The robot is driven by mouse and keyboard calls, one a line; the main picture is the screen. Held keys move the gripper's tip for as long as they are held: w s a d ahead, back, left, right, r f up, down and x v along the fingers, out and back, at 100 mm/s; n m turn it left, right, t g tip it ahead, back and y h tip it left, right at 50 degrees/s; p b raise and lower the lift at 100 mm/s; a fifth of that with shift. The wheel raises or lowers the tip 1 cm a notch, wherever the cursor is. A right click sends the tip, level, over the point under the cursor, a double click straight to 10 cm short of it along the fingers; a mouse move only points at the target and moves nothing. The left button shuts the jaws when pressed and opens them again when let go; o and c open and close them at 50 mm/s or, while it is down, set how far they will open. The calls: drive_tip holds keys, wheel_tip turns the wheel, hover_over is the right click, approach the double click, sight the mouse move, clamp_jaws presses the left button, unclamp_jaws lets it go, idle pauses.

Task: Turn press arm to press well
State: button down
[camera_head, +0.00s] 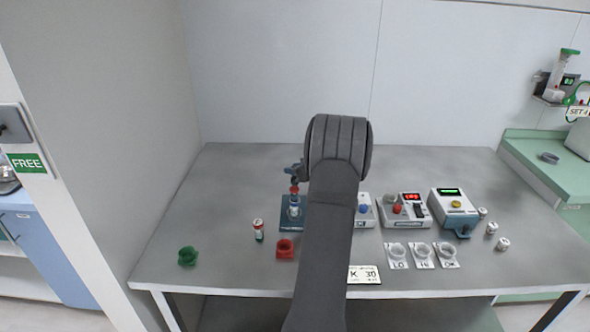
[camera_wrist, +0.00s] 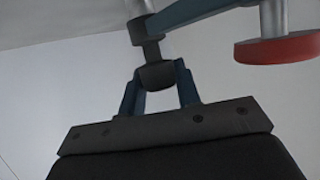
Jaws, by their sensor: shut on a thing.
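The press stands left of my arm in the head view, with a blue base (camera_head: 291,226) and a pale well area (camera_head: 294,211) on it. A red presser pad (camera_head: 294,190) sits above that area; a gap between them is too small to judge. In the wrist view the blue press arm (camera_wrist: 192,12) carries a red disc (camera_wrist: 278,49) on a silver rod. My gripper (camera_wrist: 158,73) is shut on the dark handle (camera_wrist: 149,52) at the arm's end. My arm hides part of the press's right side in the head view.
A red cup (camera_head: 285,249), a small can (camera_head: 258,230) and a green cup (camera_head: 187,256) stand left and in front. Right are devices with displays (camera_head: 452,208), several labelled dishes (camera_head: 420,252) and small cans (camera_head: 491,228). The table's back left is clear.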

drive_tip(key=shift+r, duration=0.1)
drive_tip(key=c, duration=1.1)
unclamp_jaws()
drive_tip(key=shift+o, duration=0.2)
drive_tip(key=v, duration=1.7)
drive_tip(key=shift+s, duration=0.1)
drive_tip(key=x, duration=1.7)
